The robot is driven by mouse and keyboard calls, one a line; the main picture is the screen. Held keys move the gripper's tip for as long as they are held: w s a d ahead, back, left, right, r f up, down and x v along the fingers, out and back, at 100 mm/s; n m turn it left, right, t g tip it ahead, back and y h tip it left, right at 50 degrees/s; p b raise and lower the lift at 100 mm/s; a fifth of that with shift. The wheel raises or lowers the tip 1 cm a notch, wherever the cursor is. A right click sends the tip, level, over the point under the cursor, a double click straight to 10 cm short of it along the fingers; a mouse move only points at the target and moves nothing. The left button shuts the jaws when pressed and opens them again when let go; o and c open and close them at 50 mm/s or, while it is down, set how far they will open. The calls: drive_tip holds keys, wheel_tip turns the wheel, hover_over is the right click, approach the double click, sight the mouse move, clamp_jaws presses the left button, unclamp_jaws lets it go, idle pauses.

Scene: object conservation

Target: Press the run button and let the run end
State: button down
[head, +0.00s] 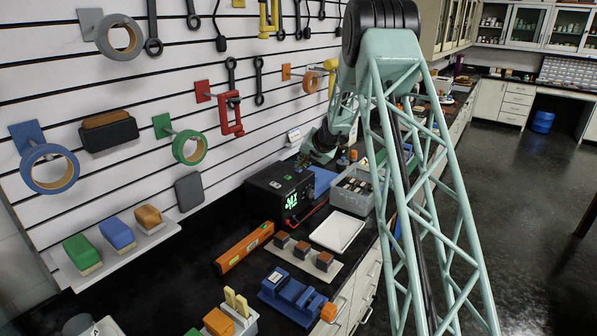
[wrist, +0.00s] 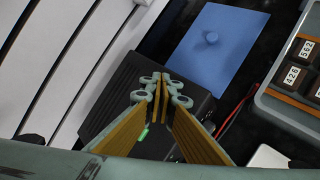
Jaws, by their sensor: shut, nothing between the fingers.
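A black box-shaped device (head: 268,190) with a lit green display (head: 292,202) on its front stands against the slatted wall. It also shows in the wrist view (wrist: 122,80), under and around my gripper. My gripper (wrist: 160,88) is shut and empty, with its fingertips in front of the box in that view. I cannot tell whether they touch it. A small green glow (wrist: 143,133) shows beside the fingers. No run button can be made out clearly; the fingers hide part of the box. In the head view the arm hides the fingertips.
A grey crate (head: 350,204) of numbered blocks stands to the right. An orange level (head: 243,249), a white tray (head: 337,231) and a blue fixture (head: 291,298) lie in front. Tools hang on the wall.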

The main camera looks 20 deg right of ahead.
sight(300, 170)
drive_tip(key=shift+f, duration=0.15)
drive_tip(key=shift+r, duration=0.2)
idle(0.5)
drive_tip(key=shift+r+p, duration=0.6)
drive_tip(key=shift+p, duration=0.15)
drive_tip(key=shift+r+p, duration=2.4)
drive_tip(key=shift+r, duration=0.15)
drive_tip(key=c, duration=3.3)
unclamp_jaws()
drive_tip(key=shift+c, duration=0.2)
